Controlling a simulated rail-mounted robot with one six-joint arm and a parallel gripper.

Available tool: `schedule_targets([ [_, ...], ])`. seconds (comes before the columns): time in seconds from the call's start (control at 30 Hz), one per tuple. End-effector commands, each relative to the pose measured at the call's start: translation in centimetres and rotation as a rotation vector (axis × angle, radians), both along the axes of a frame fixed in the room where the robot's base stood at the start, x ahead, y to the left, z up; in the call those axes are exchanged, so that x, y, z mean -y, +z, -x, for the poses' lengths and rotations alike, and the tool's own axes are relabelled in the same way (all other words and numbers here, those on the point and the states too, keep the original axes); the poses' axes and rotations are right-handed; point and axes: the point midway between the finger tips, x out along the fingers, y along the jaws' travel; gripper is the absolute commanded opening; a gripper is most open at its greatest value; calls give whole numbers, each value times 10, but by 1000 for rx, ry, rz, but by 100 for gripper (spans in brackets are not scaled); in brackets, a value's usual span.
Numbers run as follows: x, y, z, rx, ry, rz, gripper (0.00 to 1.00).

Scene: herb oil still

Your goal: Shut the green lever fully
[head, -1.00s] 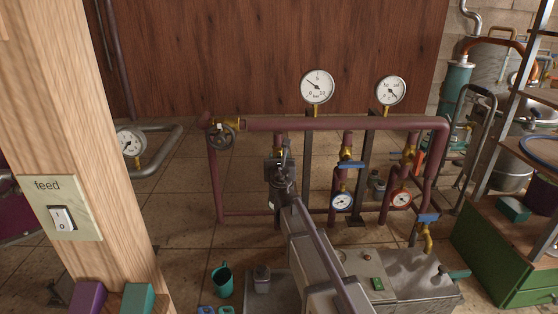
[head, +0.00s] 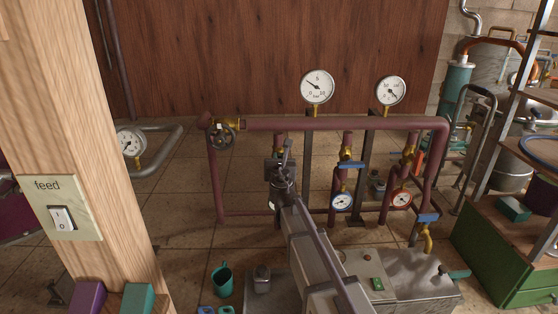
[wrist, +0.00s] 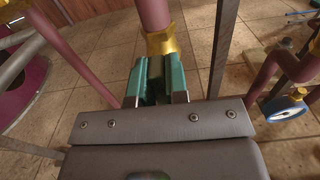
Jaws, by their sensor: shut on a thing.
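The green lever (wrist: 175,75) shows in the wrist view as teal-green pieces just below a brass fitting (wrist: 162,41) on a dark red pipe. My gripper (wrist: 155,98) is shut on it, with one grey fingertip on each side. The lever appears roughly in line with the pipe in this view; its exact angle is hard to tell.
Blue levers (head: 352,164) and small dials (head: 342,201) sit on the pipes to the right. A round handwheel (head: 223,133) is at the upper left of the frame (head: 340,124). A wooden post (head: 95,150) with a feed switch (head: 61,217) stands at left. Tiled floor lies between.

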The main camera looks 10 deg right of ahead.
Motion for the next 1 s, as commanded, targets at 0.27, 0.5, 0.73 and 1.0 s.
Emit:
schedule_targets([
  [0.27,4,-1,1,22,-1,-139,0],
  [0.5,10,-3,2,55,-1,-345,0],
  [0.73,15,-6,3,89,0,-562,0],
  [1.0,19,-11,4,129,0,-815,0],
])
